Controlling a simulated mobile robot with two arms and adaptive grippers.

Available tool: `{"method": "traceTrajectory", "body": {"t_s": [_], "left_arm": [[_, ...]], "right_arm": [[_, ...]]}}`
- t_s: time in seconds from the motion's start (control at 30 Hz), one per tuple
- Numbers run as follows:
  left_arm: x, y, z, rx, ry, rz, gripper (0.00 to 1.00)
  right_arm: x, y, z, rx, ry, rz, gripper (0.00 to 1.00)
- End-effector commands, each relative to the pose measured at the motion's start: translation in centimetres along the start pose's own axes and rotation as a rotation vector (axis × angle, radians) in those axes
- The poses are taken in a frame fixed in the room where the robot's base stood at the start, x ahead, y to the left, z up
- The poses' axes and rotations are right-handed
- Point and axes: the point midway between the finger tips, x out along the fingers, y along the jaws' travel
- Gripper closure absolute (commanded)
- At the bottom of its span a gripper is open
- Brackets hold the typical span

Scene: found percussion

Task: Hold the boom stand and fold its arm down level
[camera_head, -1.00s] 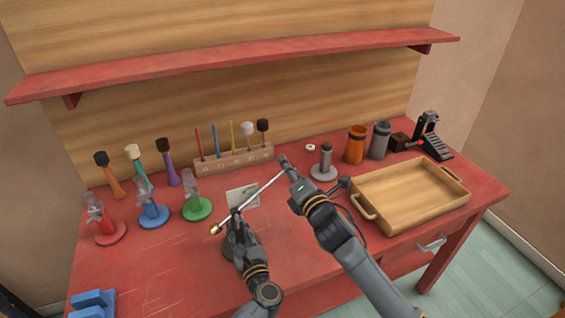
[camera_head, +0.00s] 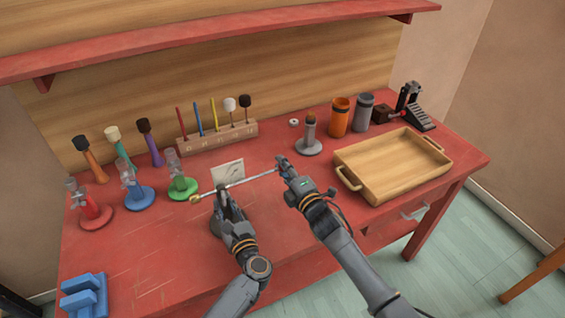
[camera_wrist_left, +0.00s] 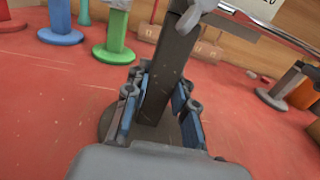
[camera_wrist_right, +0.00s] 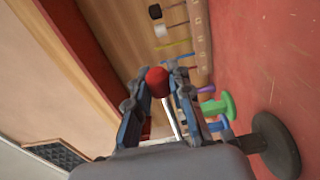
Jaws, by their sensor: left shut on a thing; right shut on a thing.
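The boom stand has a dark upright post (camera_wrist_left: 170,75) on a round dark base (camera_wrist_right: 275,145). Its thin silver arm (camera_head: 240,183) crosses the top of the post, with a brass-coloured weight (camera_head: 195,198) at its left end. The arm slopes slightly up to the right in the head view. My left gripper (camera_head: 227,196) is shut around the post, which stands between its blue pads in the left wrist view. My right gripper (camera_head: 283,165) is shut at the arm's other end, around a red ball tip (camera_wrist_right: 157,80). The head view hides that tip.
A white card (camera_head: 228,171) stands behind the boom stand. Coloured stands, such as the green one (camera_head: 183,188), are to the left. A mallet rack (camera_head: 217,138) is at the back. A wooden tray (camera_head: 393,166) and a grey stand (camera_head: 309,145) are to the right.

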Motion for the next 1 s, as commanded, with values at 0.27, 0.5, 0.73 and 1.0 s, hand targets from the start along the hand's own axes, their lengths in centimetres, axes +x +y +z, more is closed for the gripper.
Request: {"method": "traceTrajectory", "body": {"t_s": [0.27,0.5,0.73,1.0], "left_arm": [[0.01,0.00,-0.01,-0.004,0.001,0.001,1.00],[0.00,0.00,-0.02,-0.005,0.001,0.001,1.00],[0.00,0.01,-0.02,-0.002,0.001,0.000,1.00],[0.00,0.02,-0.03,-0.001,0.000,0.000,1.00]], "right_arm": [[-0.06,-0.42,-0.07,0.015,0.000,-0.004,1.00],[-0.08,-0.51,-0.10,0.015,0.000,-0.006,0.66],[-0.04,-0.35,-0.06,0.013,0.000,-0.004,0.56],[-0.84,-0.35,0.00,0.012,-0.001,-0.003,0.56]]}}
